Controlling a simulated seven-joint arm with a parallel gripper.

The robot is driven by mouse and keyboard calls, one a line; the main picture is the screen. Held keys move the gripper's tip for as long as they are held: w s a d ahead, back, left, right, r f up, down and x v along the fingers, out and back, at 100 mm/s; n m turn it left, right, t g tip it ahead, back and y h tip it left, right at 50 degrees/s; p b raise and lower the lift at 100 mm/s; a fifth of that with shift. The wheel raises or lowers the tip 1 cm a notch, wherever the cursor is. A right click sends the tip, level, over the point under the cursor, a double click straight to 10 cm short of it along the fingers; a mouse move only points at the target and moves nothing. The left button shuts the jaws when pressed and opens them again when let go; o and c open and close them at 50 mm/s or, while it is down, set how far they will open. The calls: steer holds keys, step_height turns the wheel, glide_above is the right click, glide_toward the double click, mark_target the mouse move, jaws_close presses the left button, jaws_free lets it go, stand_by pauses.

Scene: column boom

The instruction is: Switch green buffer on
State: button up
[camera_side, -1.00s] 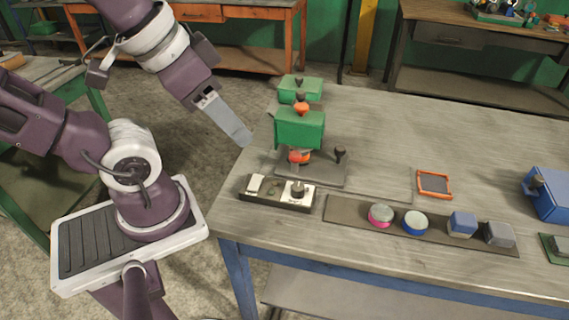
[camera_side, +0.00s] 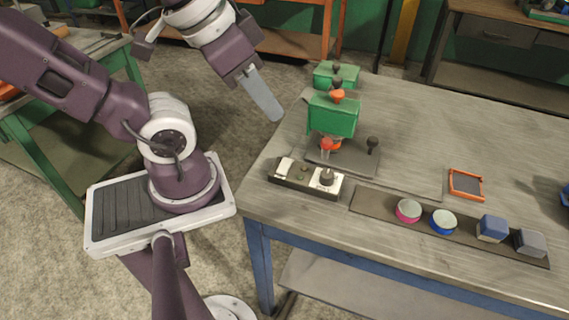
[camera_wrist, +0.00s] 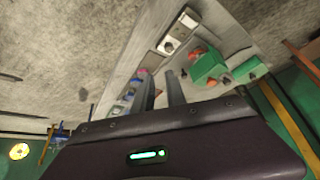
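The green machine, apparently the buffer (camera_side: 333,116), stands near the left end of the bench on a dark plate, with orange-red parts above and below its green body. It also shows in the wrist view (camera_wrist: 208,66). A control box (camera_side: 305,179) with a white rocker-like piece, small buttons and a dark knob (camera_side: 327,177) on a white panel lies in front of it; the box shows in the wrist view (camera_wrist: 180,31). My gripper (camera_side: 277,115) hangs left of the buffer, off the bench edge, touching nothing. In the wrist view its fingers (camera_wrist: 160,77) are apart and empty.
A dark strip (camera_side: 380,199) along the bench front carries a pink round piece (camera_side: 408,211), a blue round piece (camera_side: 443,222) and two blocks. An orange-framed tray (camera_side: 466,185) lies behind. A black-knobbed lever (camera_side: 373,146) stands beside the buffer. The bench's right middle is clear.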

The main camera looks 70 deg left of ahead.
jaws_close()
stand_by(1.0)
stand_by(0.4)
